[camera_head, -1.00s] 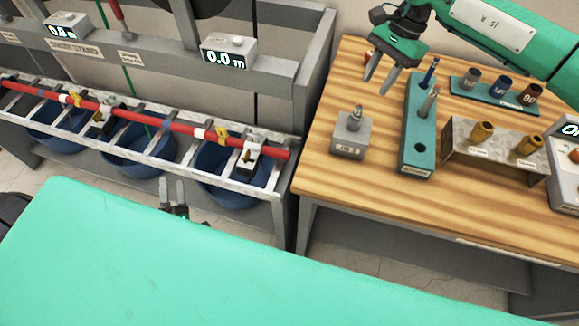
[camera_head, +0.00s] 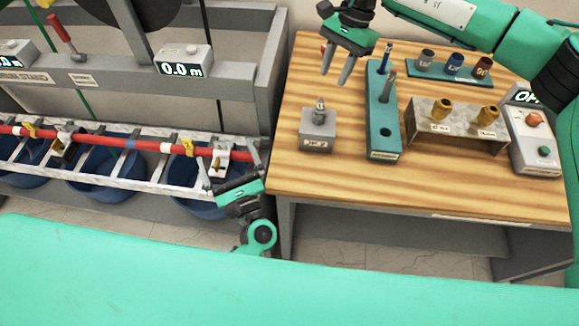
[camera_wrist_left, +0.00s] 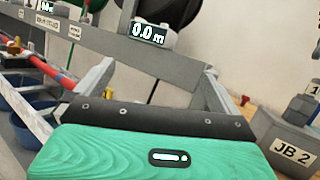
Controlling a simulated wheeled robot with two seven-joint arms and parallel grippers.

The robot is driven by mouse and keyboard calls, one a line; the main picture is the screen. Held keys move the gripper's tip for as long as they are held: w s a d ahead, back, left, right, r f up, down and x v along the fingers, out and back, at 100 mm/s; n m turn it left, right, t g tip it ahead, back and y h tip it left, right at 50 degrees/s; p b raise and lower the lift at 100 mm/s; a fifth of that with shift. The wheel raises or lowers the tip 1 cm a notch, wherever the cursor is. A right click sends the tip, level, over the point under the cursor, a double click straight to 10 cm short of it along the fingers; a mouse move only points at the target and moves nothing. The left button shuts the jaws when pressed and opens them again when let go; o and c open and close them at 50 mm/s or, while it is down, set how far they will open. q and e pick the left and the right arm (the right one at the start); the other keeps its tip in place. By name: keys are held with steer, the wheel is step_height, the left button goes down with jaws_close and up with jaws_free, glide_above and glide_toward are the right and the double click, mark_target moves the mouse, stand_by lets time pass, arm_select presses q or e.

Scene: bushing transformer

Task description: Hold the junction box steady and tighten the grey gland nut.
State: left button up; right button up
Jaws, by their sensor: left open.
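The grey junction box (camera_head: 316,142), labelled JB 2, stands on the wooden table near its left edge. The grey gland nut (camera_head: 320,110) sits upright on its top. In the left wrist view the box (camera_wrist_left: 280,146) is at the right edge, outside the fingers, with the nut (camera_wrist_left: 300,108) on top. My left gripper (camera_head: 229,158) is open and empty, left of the box, beside the table's left edge and in front of the rack. My right gripper (camera_head: 334,76) points down with parted, empty fingers, behind and above the box, and touches neither box nor nut.
A teal tool holder (camera_head: 383,145) with upright tools stands right of the box. Behind it is a socket rack (camera_head: 440,72). A metal stand (camera_head: 455,140) with brass glands and a button box (camera_head: 535,145) are further right. The cable rack (camera_head: 130,170) is left.

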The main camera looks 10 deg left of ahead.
mark_target(318, 126)
arm_select(q)
steer(key=d+m+h, duration=0.1)
steer(key=d+h, duration=0.1)
steer(key=d, duration=0.1)
steer(key=w+d+m+h, duration=0.1)
steer(key=d+h, duration=0.1)
steer(key=d, duration=0.2)
steer(key=d+f+m+h, duration=0.1)
steer(key=d, duration=0.2)
steer(key=shift+w+d+f+h, duration=0.1)
steer(key=shift+w+d+h, duration=0.05)
steer(key=shift+w+h, duration=0.25)
steer(key=d+m+h, duration=0.1)
steer(key=d+h, duration=0.1)
steer(key=d, duration=0.1)
steer(key=d+f+m+h, duration=0.1)
steer(key=d+m+h, duration=0.1)
steer(key=d, duration=0.1)
steer(key=d+f+m+h, duration=0.1)
steer(key=d+m, duration=0.1)
steer(key=d, duration=0.1)
steer(key=shift+d+h, duration=0.35)
steer(key=shift+h, duration=0.05)
steer(key=shift+w+d, duration=0.1)
steer(key=shift+w, duration=0.15)
steer(key=w, duration=1.3)
steer(key=shift+w+f, duration=0.1)
